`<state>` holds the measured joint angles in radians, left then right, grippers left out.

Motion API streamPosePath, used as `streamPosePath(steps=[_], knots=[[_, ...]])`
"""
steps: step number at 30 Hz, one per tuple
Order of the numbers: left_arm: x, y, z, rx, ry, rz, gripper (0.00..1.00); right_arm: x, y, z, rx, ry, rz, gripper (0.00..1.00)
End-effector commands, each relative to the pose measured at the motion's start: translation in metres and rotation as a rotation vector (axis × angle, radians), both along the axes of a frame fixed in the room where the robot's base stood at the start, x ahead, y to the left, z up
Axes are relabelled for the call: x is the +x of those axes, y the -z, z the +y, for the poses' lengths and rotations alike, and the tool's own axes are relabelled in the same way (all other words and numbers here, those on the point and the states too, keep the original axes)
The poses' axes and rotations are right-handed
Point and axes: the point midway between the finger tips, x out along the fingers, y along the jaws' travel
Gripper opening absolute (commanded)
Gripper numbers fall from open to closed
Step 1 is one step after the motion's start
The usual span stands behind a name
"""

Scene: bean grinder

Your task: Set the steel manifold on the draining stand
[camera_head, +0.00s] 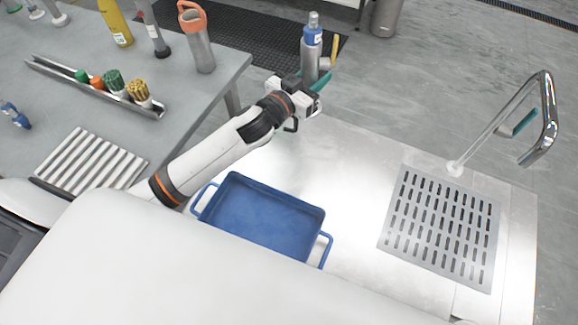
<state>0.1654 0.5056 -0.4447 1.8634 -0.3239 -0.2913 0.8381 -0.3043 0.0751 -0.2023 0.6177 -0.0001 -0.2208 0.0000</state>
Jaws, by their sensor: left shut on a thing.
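My left gripper (297,97) is at the far edge of the steel counter, with its fingertips largely hidden. A slotted grey metal plate (439,228) lies at the right of the counter. A slatted pale rack (92,160) lies on the left table. I cannot tell for sure which is the draining stand. My right gripper is not in view.
A blue tray (318,213) with handles stands on the counter below my left arm. A chrome tap (492,125) rises behind the slotted plate. The counter between tray and plate is clear.

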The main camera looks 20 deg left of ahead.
Motion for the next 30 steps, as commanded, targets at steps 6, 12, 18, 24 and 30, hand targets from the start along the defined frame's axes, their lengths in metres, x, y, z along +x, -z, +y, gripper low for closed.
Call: streamPosePath(steps=[6,12,18,24,30], knots=[[0.000,0.053,0.000,-0.004,-0.002,0.007,0.00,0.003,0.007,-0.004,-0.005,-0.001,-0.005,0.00],[0.000,0.103,-0.001,-0.006,-0.002,0.005,0.00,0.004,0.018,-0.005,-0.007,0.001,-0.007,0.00],[0.000,0.131,0.000,-0.003,-0.001,0.000,0.00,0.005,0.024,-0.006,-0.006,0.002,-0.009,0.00],[0.000,0.150,-0.001,-0.003,-0.001,0.002,0.00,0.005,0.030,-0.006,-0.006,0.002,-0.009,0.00],[0.000,0.173,-0.001,-0.003,0.000,0.000,0.00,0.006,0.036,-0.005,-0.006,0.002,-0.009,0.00]])
